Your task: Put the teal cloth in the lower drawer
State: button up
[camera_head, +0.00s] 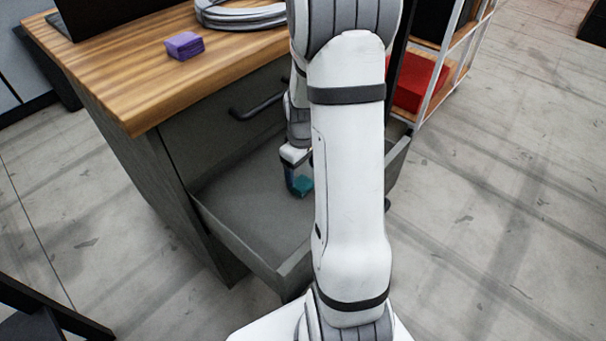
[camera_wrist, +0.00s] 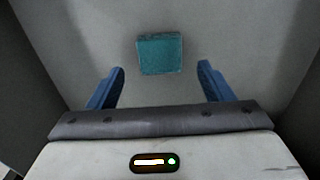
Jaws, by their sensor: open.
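The teal cloth (camera_wrist: 160,54) is a small folded square lying on the grey floor of the open lower drawer (camera_head: 240,205). In the head view the cloth (camera_head: 304,185) shows just beside my gripper (camera_head: 300,180), partly hidden by my arm. In the wrist view my gripper (camera_wrist: 161,85) is open, with its two blue fingers spread apart. The cloth lies beyond the fingertips, centred between their lines, with nothing held. The drawer is pulled well out of the cabinet, and my arm hides part of its right side.
The closed upper drawer has a dark handle (camera_head: 258,106). On the wooden top (camera_head: 130,75) lie a purple folded cloth (camera_head: 184,45) and a coiled grey cable (camera_head: 240,14). A shelf with a red box (camera_head: 416,82) stands at the right. The floor at the right is clear.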

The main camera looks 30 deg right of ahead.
aim_at(301, 183)
notch_tip(301, 183, up, 6)
jog(key=r+p, duration=0.1)
jog(key=p, duration=0.1)
jog(key=s+a+r+m, duration=0.2)
jog(key=s+a+r, duration=0.3)
jog(key=s+a, duration=0.2)
jog(key=s+a+r+m+t, duration=0.1)
jog(key=s+a+r+m, duration=0.1)
jog(key=s+a+r, duration=0.3)
jog(key=s+a, duration=0.2)
jog(key=shift+s+r+b, duration=0.25)
jog(key=shift+s+b, duration=0.05)
jog(key=shift+s, duration=0.1)
jog(key=shift+c, duration=0.4)
dwell(0.3)
